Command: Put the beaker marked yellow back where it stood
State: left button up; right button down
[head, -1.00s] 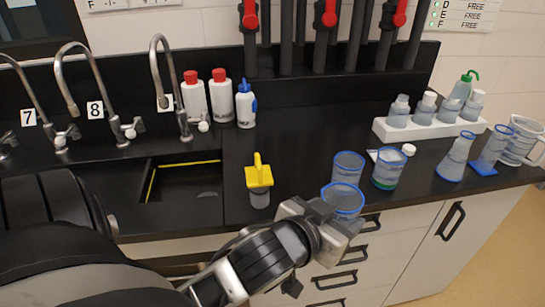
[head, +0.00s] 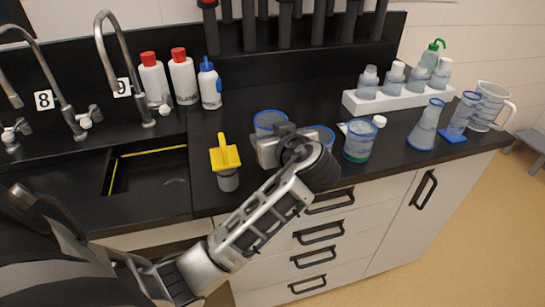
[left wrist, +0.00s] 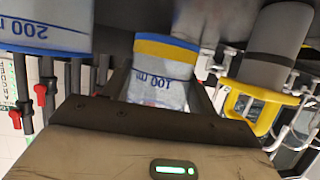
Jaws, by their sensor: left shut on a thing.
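The beaker with a yellow band (left wrist: 165,50) is a small clear beaker marked 100 ml. In the left wrist view, which shows the scene upside down, it is between my left gripper's fingers (left wrist: 160,95). In the head view its blue rim (head: 270,117) shows behind my left gripper (head: 277,143), which is shut on it over the counter. Most of the beaker is hidden there, and I cannot tell whether its base touches the counter. My right gripper is not in view.
A larger 200 ml beaker (left wrist: 45,35) stands close to the right of the held one; its rim shows in the head view (head: 322,134). A yellow-topped grey thing (head: 225,158) stands to the left, beside the sink (head: 150,172).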

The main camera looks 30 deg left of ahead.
pick_arm(q)
jog(key=shift+f, duration=2.6)
jog(key=shift+f, duration=0.1)
jog(key=o, duration=1)
jog(key=shift+c, duration=0.2)
